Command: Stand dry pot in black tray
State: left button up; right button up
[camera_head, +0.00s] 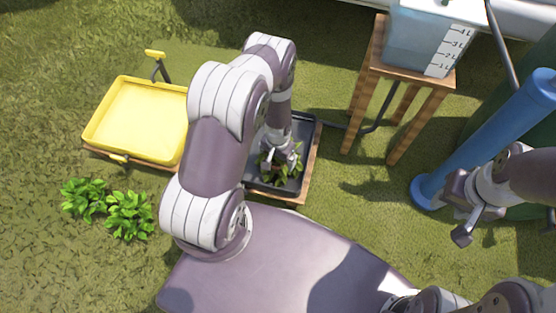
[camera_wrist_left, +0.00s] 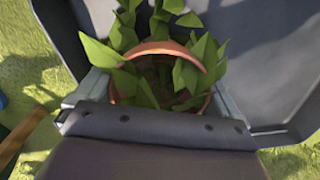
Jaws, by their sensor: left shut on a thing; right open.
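The black tray (camera_head: 297,138) lies on a wooden base in the middle of the head view. Its dark floor and walls also fill much of the left wrist view (camera_wrist_left: 275,55). My left gripper (camera_head: 279,158) is inside the tray's outline, shut on a terracotta pot (camera_wrist_left: 165,47) with green leaves. In the head view only the leaves (camera_head: 284,165) show clearly; the pot is mostly hidden. The pot looks upright; I cannot tell whether its bottom touches the tray. My right gripper (camera_head: 461,211) is open and empty at the far right.
A yellow tray (camera_head: 138,120) stands to the left of the black tray. Two green plants (camera_head: 107,207) are on the grass at left. A water container (camera_head: 420,42) sits on a wooden stand (camera_head: 382,100) at the back right. A blue pump-like cylinder (camera_head: 485,140) stands near my right gripper.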

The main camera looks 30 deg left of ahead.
pick_arm(q)
jog(key=shift+f, duration=0.2)
jog(key=o, duration=0.9)
jog(key=shift+r, duration=0.1)
jog(key=shift+c, duration=0.2)
notch_tip(320, 180, up, 12)
jog(key=p, duration=0.7)
jog(key=s+d+r+t, duration=0.1)
jog(key=d+r, duration=0.1)
jog(key=r, duration=0.9)
jog(key=d+r, duration=0.2)
jog(key=r, duration=1)
jog(key=s+d+r, duration=0.1)
jog(key=s+r, duration=0.5)
jog(key=s, duration=0.1)
jog(key=shift+s+r+n, duration=0.15)
jog(key=shift+s+n, duration=0.1)
jog(key=shift+n, duration=0.15)
jog(key=shift+d, duration=0.1)
